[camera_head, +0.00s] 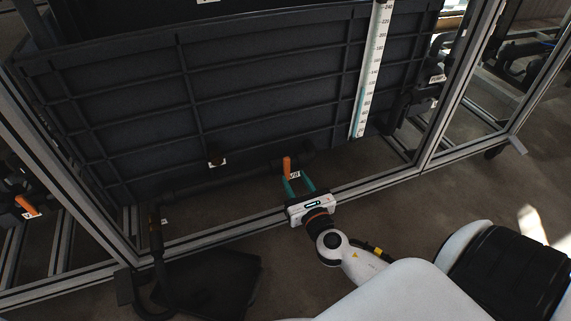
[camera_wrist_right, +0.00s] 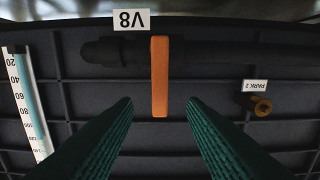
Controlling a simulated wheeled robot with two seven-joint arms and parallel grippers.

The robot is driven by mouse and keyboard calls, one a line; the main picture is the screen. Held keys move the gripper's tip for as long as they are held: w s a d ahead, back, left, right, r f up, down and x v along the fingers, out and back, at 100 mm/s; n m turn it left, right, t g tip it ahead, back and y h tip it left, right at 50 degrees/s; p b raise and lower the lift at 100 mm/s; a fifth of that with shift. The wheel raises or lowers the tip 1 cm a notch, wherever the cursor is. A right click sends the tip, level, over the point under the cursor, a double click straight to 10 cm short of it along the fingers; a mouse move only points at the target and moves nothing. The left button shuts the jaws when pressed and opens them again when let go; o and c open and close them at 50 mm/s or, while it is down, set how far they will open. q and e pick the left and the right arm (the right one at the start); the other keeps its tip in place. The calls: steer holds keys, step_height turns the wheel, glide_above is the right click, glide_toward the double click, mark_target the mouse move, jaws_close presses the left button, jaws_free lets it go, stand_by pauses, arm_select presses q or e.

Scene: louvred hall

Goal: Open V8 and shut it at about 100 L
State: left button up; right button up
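The V8 valve has an orange lever handle (camera_head: 288,167) low on the front of the dark tank (camera_head: 270,80). In the right wrist view the handle (camera_wrist_right: 160,80) stands across the dark pipe, beside the upside-down V8 label (camera_wrist_right: 131,20). My right gripper (camera_head: 298,183) is open just in front of it. Its two teal fingers (camera_wrist_right: 160,105) are spread either side of the handle's end, with a gap on both sides. A white level scale (camera_head: 370,65) stands at the tank's right; a teal column reaches roughly the 100 area, too small to read exactly. My left gripper is not in view.
A brass fitting labelled PARK 2 (camera_wrist_right: 260,105) sits beside the handle. A metal frame rail (camera_head: 375,182) runs below the tank. A hose (camera_head: 157,240) and a black flat object (camera_head: 215,285) are at lower left. Another orange handle (camera_head: 27,205) is at far left.

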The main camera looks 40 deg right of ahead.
mark_target(287, 167)
steer(key=shift+x, duration=3.2)
steer(key=shift+c, duration=0.6)
jaws_close()
